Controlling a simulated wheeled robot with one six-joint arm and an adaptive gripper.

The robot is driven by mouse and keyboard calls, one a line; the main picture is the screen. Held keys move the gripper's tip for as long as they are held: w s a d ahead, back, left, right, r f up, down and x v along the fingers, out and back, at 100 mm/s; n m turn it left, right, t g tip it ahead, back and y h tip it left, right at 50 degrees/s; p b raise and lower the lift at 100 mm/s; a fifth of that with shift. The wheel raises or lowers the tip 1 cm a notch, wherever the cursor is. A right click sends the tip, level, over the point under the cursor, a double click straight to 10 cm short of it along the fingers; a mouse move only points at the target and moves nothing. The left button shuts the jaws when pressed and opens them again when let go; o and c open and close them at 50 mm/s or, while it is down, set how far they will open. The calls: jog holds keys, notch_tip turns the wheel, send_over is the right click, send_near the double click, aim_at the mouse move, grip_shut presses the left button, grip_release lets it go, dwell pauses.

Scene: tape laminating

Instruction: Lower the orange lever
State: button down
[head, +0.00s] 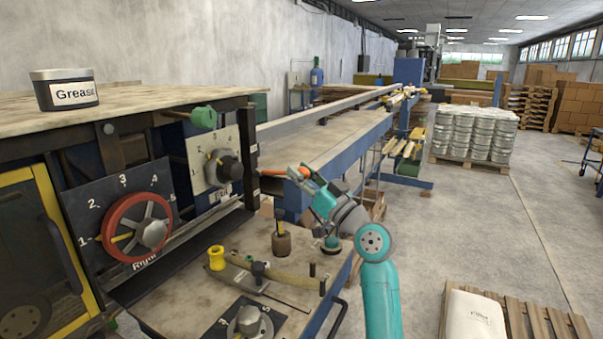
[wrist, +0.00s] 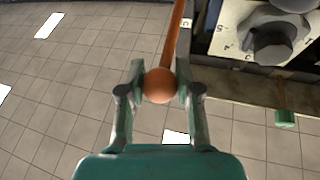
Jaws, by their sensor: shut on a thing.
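The orange lever (head: 272,172) sticks out sideways from the machine, to the right of the grey dial plate in the head view. It looks roughly level there. In the wrist view its orange rod (wrist: 173,38) runs up to the top edge and ends in a round orange ball (wrist: 160,86). My gripper (head: 306,176) is at the lever's end, its fingers on both sides of the ball. In the wrist view my gripper (wrist: 160,90) is shut on the ball. The lever's base is hard to make out.
A grey dial plate (head: 202,170) and a red handwheel (head: 120,225) are on the machine front. A wooden work surface (head: 200,285) with tools lies below my gripper. A grease tin (head: 65,90) stands on top. The floor (head: 480,220) at right is mostly clear.

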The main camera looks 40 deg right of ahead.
jog(key=shift+f, duration=0.1)
jog(key=c, duration=0.8)
grip_release()
notch_tip(320, 180, up, 10)
jog(key=shift+r, duration=0.1)
